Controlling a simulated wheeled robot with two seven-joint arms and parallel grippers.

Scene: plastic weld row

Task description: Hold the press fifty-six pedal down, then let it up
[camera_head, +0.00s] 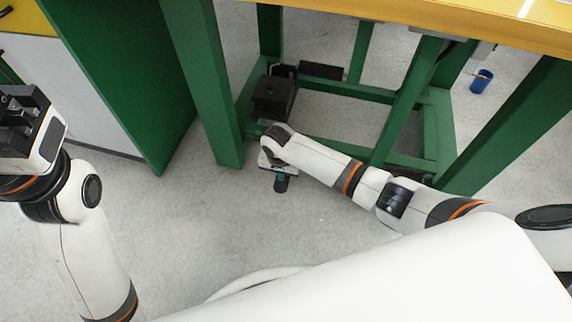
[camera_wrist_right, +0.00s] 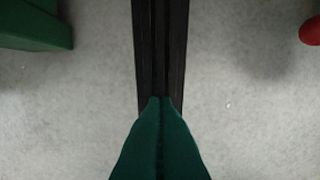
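A black box-shaped unit (camera_head: 273,94) sits low at the green frame, left of centre in the head view. It may be the pedal; no label is readable. My right gripper (camera_head: 281,180) points down over the grey floor, just in front of this unit and apart from it. In the right wrist view its green fingers (camera_wrist_right: 160,105) meet along a middle seam with nothing between them. The black unit cannot be made out in that view. My left gripper (camera_head: 22,118) is raised at the left edge, far from the unit; its finger gap is unclear.
Green legs and rails (camera_head: 205,85) of the yellow-topped bench surround the black unit. A green and white cabinet (camera_head: 115,70) stands left. A blue cup (camera_head: 481,82) is at the back right. A red round thing (camera_wrist_right: 311,31) shows in the wrist view. Open floor lies in front.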

